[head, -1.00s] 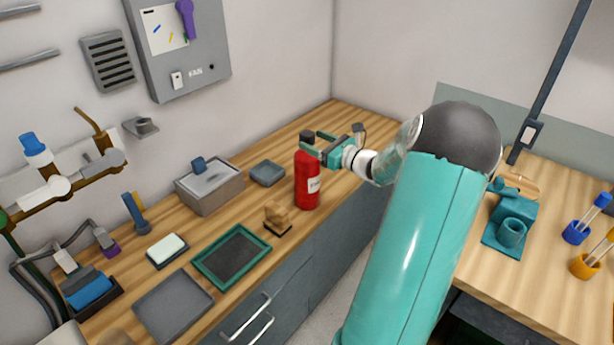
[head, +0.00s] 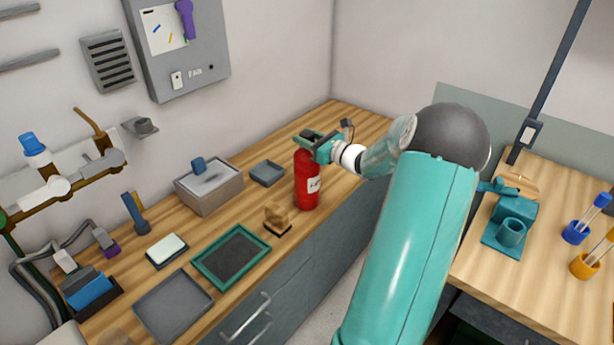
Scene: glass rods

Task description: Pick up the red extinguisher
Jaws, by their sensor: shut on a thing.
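The red extinguisher (head: 307,185) stands upright on the wooden counter near its front edge, with a pale label on its side. My gripper (head: 308,139) is at the top of the extinguisher, coming in from the right, and its teal fingers are shut on the extinguisher's top. The fingers cover most of the dark head of the extinguisher. Its base appears to rest on the counter.
A wooden block on a dark base (head: 278,218) stands just left of the extinguisher. A green-rimmed tray (head: 232,255) is further left. The counter beyond the extinguisher is clear.

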